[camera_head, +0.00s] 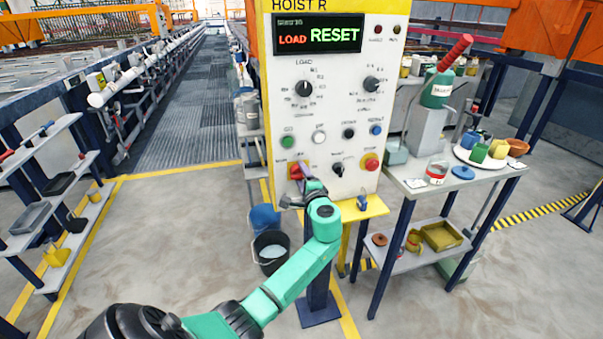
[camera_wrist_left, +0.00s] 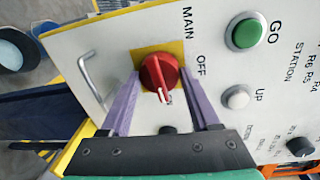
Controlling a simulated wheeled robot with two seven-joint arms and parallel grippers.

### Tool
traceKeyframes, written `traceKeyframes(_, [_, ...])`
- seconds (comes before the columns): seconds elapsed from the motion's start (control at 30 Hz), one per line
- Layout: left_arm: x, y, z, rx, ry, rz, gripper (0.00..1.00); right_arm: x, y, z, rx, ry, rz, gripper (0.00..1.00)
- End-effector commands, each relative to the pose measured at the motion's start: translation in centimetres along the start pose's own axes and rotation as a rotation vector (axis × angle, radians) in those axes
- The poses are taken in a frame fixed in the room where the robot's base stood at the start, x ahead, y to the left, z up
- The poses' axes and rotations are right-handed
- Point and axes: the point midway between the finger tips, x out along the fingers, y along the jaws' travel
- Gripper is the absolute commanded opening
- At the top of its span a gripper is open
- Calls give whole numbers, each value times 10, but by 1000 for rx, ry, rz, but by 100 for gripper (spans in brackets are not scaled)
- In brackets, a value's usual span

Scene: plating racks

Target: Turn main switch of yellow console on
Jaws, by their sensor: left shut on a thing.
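The yellow console (camera_head: 270,90) has a white panel under a yellow "HOIST R" header. Its red main switch (camera_head: 296,171) sits on a yellow square at lower left. My left gripper (camera_head: 304,178) is at this switch. In the left wrist view the red knob (camera_wrist_left: 157,72) is between the purple fingers of my gripper (camera_wrist_left: 160,98), which is shut on it. The knob's white pointer faces down in that view, towards a partly hidden label that is hard to read. "OFF" is printed to the knob's right. My right gripper is out of view.
Above the switch are a green button (camera_head: 287,142) and a white button (camera_head: 319,137). A red stop button (camera_head: 371,163) is to the right. The display (camera_head: 318,34) reads "LOAD RESET". A side table (camera_head: 480,190) stands right, a shelf rack (camera_head: 50,190) left, buckets (camera_head: 270,250) below.

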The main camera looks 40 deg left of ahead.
Motion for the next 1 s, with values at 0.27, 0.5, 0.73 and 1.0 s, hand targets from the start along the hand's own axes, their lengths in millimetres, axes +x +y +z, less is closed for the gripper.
traceKeyframes(0.27, [0, 1, 0, 89, -6, 4, 7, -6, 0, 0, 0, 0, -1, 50])
traceKeyframes(0.5, [0, 2, -1, 105, -7, 4, 7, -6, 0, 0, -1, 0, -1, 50])
traceKeyframes(0.73, [0, 2, -1, 106, -7, 4, 7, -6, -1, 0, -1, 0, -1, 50])
traceKeyframes(1.0, [0, 1, 0, 103, -8, 3, 92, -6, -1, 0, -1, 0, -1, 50])
